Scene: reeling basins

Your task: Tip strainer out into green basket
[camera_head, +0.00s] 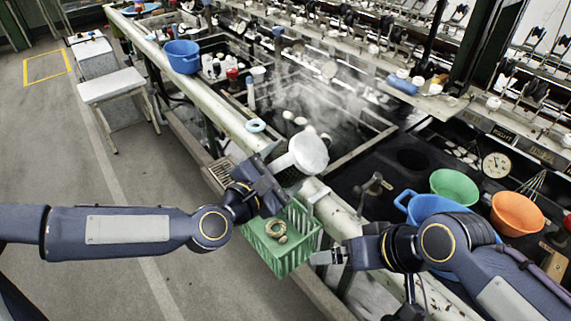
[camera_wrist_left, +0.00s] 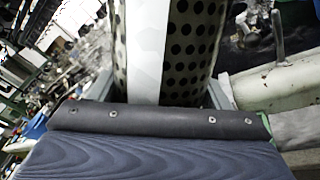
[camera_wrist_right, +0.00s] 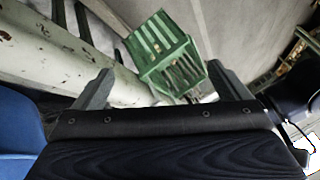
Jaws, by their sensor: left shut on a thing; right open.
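The strainer (camera_head: 306,155) is a pale metal cylinder, tilted, with its white round end facing up and right in the head view. My left gripper (camera_head: 277,178) is shut on it. In the left wrist view its perforated wall (camera_wrist_left: 190,45) and a plain white strip stand between the fingers. What is inside it is hidden. The green basket (camera_head: 286,262) hangs below and slightly left of the strainer, by the pale rail, with a brownish ring-like thing (camera_head: 276,230) in it. My right gripper (camera_head: 325,257) is open and empty beside the basket's right side; the basket (camera_wrist_right: 165,55) shows beyond its fingers.
The long pale rail (camera_head: 228,103) runs along the dark, steaming basin (camera_head: 300,92). Blue (camera_head: 425,206), green (camera_head: 454,186) and orange (camera_head: 517,213) bowls stand at right near my right arm. A blue tub (camera_head: 183,56) sits farther back.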

